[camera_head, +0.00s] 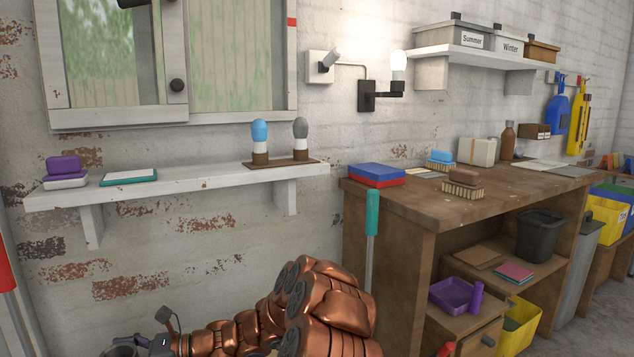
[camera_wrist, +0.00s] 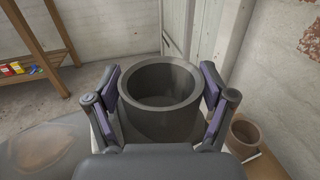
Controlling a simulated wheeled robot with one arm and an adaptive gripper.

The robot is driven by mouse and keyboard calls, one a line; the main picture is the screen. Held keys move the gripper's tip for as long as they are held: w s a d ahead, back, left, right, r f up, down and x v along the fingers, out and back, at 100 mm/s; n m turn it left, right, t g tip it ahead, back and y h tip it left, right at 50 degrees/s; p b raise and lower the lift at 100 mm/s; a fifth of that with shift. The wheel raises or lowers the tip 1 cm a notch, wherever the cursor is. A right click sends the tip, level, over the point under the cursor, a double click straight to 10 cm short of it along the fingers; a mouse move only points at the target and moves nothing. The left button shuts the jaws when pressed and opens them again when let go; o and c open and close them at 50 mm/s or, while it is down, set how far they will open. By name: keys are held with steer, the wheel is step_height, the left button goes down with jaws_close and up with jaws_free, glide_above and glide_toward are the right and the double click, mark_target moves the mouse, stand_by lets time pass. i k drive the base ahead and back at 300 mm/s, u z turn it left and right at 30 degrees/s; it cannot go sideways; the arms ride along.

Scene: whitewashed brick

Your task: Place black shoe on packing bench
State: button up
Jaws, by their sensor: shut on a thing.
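My gripper (camera_wrist: 161,80) is shut on a dark grey round pot (camera_wrist: 165,118), with one finger on each side. The pot is upright with its open mouth toward the wrist camera and looks empty. I cannot tell whether its base touches a surface. In the head view only part of my arm shows at the bottom, and the pot is hardly visible there. A brown wooden bench (camera_head: 400,201), which may be the packing bench, stands at the right. I cannot make out a black shoe in either view.
Blue and red boxes (camera_head: 376,174), brushes (camera_head: 463,184) and a brown bottle (camera_head: 507,141) stand on the bench top. Its front left part has some bare room. A white wall shelf (camera_head: 210,181) is at left. A brown pot (camera_wrist: 244,132) is right of my gripper in the wrist view.

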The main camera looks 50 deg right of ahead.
mark_target(513, 180)
steer(key=u, duration=0.65)
steer(key=k, duration=1.65)
steer(key=z, duration=1.6)
steer(key=i, duration=0.1)
steer(key=z, duration=0.4)
